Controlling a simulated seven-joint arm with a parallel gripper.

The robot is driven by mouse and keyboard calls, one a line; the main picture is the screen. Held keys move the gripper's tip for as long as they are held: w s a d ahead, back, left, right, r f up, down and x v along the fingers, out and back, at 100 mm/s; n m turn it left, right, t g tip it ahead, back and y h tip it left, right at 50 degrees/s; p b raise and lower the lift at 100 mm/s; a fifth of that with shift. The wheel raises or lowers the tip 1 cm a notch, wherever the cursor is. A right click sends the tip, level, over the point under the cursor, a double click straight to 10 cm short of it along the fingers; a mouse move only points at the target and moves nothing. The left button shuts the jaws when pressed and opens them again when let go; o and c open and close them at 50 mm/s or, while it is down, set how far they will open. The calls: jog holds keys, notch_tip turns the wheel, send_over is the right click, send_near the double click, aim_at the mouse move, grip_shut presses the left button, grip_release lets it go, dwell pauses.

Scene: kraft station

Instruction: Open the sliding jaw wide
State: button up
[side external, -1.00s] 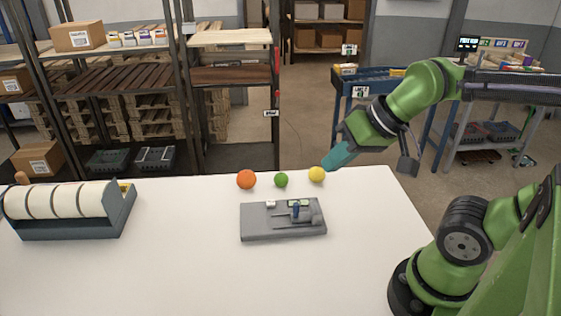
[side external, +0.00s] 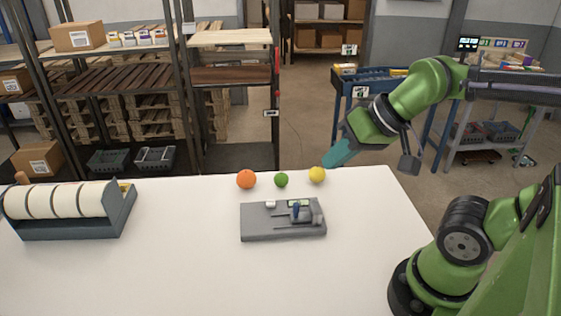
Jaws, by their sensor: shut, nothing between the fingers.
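A flat grey device (side external: 268,232) lies on the white table, with slots along its top and a small pale block at its back left. A small grey sliding part with a blue piece (side external: 296,209) stands toward its right side; I take this to be the sliding jaw, but its exact opening is too small to tell. My gripper (side external: 333,163), teal, is shut and empty. It hangs in the air behind and to the right of the device, near the table's back edge, apart from everything.
An orange ball (side external: 246,179), a green ball (side external: 281,180) and a yellow ball (side external: 317,174) sit in a row behind the device. A tape dispenser with white rolls (side external: 68,208) stands at the left. The table's front (side external: 190,275) is clear.

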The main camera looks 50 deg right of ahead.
aim_at(295, 203)
jog(key=shift+o, duration=1.1)
jog(key=shift+f, duration=0.15)
jog(key=shift+o, duration=1.2)
jog(key=shift+w+f+g, duration=0.2)
jog(key=shift+f+g, duration=0.1)
jog(key=shift+f, duration=0.05)
jog(key=shift+o, duration=1.3)
jog(key=w+d+f+n+g+h, duration=0.1)
jog(key=w+d+f+n+g, duration=0.1)
jog(key=w+g, duration=0.3)
jog(key=w+f+n, duration=0.1)
jog(key=w, duration=0.3)
jog(key=shift+w+f+g, duration=0.15)
jog(key=shift+w+g, duration=0.05)
jog(key=shift+g, duration=0.1)
jog(key=shift+n+g+h, duration=0.5)
jog(key=shift+n, duration=0.1)
jog(key=f, duration=1.6)
jog(key=shift+w+d, duration=0.35)
jog(key=shift+d, duration=0.05)
grip_shut()
